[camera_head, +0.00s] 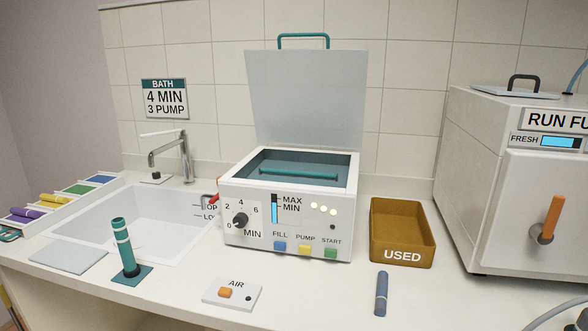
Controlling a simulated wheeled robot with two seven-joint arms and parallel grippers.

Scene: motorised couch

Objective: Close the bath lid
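The bath (285,219) is a white box with a dial, a level gauge and coloured buttons on its front. It stands in the middle of the counter, right of the sink. Its lid (305,98) is a flat grey panel standing upright, hinged at the back edge, with a teal handle (303,37) at the top. The bath's opening is uncovered and a teal bar (298,173) shows inside. Neither of my grippers is in the head view.
A brown USED tray (402,254) and a large white machine (513,190) stand to the right. A blue-grey cylinder (381,293), an AIR switch plate (232,294) and a teal upright tool (124,248) are in front. The sink (130,217) with its tap (181,156) is left.

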